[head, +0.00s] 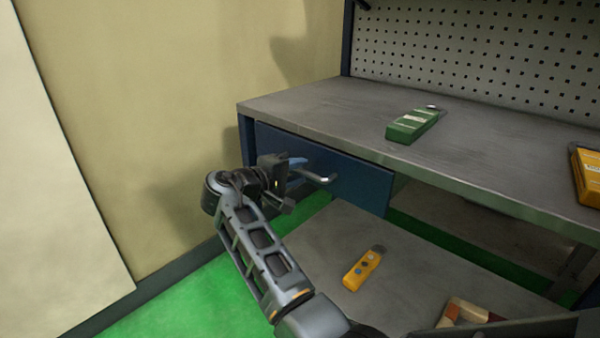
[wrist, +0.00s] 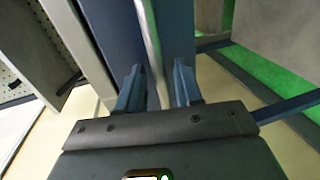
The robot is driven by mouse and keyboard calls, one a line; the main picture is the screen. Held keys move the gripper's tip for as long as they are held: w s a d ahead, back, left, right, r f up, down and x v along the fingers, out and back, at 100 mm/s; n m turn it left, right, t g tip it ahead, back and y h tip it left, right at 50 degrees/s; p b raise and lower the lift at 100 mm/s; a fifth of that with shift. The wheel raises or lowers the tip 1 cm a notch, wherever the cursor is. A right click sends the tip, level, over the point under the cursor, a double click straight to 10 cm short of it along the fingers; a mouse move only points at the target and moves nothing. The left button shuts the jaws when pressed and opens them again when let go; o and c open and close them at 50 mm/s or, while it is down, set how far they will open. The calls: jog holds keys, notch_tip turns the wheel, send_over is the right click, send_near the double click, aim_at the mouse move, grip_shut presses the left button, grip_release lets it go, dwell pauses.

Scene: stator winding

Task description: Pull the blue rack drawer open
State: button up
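The blue rack drawer (head: 350,185) sits under the grey bench top, its front close beneath the top's edge; it looks shut. A silver bar handle (head: 322,179) stands out from its front. My gripper (head: 298,164) is at the left part of the handle, in front of the drawer. In the wrist view the blue fingers of my gripper (wrist: 157,75) are spread, with the handle bar (wrist: 151,42) running between them, nearer the left finger. A gap shows to the right of the bar. The blue drawer front (wrist: 178,32) lies beyond the fingertips.
A green device (head: 413,126) and a yellow device (head: 586,175) lie on the bench top (head: 300,103). An orange-yellow device (head: 362,270) and a box of small parts (head: 468,312) are on the lower shelf (head: 320,245). A beige wall (head: 150,100) stands close on the left.

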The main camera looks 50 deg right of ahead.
jog(key=shift+x, duration=0.75)
jog(key=shift+c, duration=0.5)
grip_shut()
